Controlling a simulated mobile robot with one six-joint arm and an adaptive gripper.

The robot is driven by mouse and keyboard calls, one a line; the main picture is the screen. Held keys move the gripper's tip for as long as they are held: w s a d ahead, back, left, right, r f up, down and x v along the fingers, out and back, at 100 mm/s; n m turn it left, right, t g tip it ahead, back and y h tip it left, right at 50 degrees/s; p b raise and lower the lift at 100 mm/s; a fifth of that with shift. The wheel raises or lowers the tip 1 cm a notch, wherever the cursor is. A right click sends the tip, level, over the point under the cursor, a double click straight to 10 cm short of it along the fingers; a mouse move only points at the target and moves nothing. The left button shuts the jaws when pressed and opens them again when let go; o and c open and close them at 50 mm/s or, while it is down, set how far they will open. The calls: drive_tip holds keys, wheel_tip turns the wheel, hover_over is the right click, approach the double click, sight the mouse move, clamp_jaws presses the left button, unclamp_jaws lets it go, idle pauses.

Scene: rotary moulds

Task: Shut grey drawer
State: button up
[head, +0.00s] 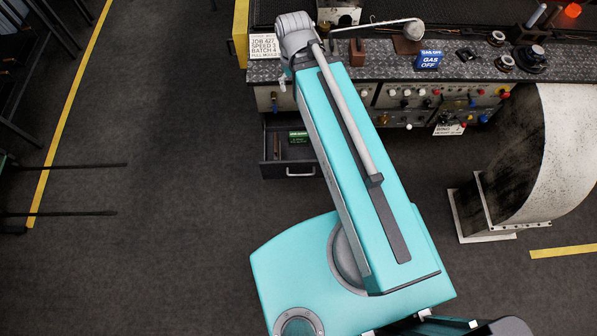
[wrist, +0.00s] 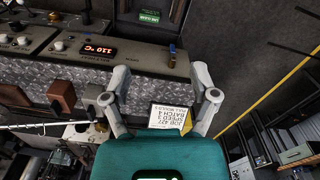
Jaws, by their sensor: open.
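The grey drawer (head: 270,168) is pulled out from under the left end of the bench in the head view. Its front with a pale handle (head: 300,172) faces the bottom of the picture, and my arm covers its right side. A green labelled box (head: 298,136) lies inside it and also shows at the top of the wrist view (wrist: 149,15). My gripper (wrist: 160,74) is open and empty, its two fingers spread wide. It is over the bench's left end, behind the drawer front and apart from it.
The control panel (head: 402,97) with several knobs is right of the drawer. A job sign (head: 264,45), a blue gas-off sign (head: 428,60) and tools stand on the bench. A large curved duct (head: 520,150) stands at right. The floor left of the drawer is clear.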

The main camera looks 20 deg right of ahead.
drive_tip(key=shift+f, duration=0.2)
drive_tip(key=c, duration=0.4)
drive_tip(key=shift+f+b, duration=0.4)
drive_tip(key=shift+b, duration=0.15)
drive_tip(key=shift+c, duration=1.2)
wheel_tip(320, 180, down, 4)
drive_tip(key=b, duration=0.4)
clamp_jaws()
drive_tip(key=shift+f+b, duration=0.6)
drive_tip(key=shift+b, duration=0.05)
